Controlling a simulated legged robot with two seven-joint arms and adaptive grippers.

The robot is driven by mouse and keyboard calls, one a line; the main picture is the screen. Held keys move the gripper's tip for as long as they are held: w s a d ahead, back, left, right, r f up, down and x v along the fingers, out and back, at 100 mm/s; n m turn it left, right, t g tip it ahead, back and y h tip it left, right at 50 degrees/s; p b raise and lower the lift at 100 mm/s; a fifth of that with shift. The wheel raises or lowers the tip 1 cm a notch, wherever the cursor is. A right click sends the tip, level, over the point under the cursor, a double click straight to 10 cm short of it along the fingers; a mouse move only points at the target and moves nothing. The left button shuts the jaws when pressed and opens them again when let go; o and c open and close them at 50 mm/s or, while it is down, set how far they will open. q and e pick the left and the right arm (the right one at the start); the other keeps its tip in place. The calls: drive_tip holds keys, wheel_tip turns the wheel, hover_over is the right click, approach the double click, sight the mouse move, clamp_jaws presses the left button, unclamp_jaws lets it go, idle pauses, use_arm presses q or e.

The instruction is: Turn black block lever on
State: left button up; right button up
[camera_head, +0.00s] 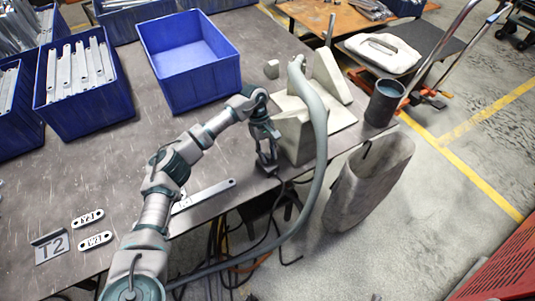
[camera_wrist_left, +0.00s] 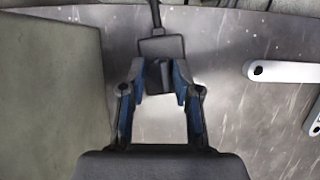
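The black block (camera_wrist_left: 162,46) shows at the top middle of the left wrist view, with a dark cable running up from it. A dark lever-like part on its near side sits between my fingertips. In the head view the block is small and mostly hidden by my gripper at the table's near edge. My left gripper (camera_head: 267,163) is right above it, pointing down. In the left wrist view my left gripper (camera_wrist_left: 159,78) has its two fingers apart, one on each side of the lever part. I cannot tell if they touch it. My right gripper is not in view.
A grey machine (camera_head: 297,133) with a thick hose (camera_head: 318,130) stands right beside my gripper. An empty blue bin (camera_head: 190,62) and a bin of brackets (camera_head: 85,85) stand behind. A flat bracket (camera_head: 205,195) lies to the left. A dark mug (camera_head: 384,103) stands at the right.

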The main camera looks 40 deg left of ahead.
use_arm(q)
drive_tip(key=shift+a, duration=0.15)
drive_tip(key=v, duration=1.1)
drive_tip(key=shift+a+r, duration=0.25)
drive_tip(key=shift+r, duration=0.1)
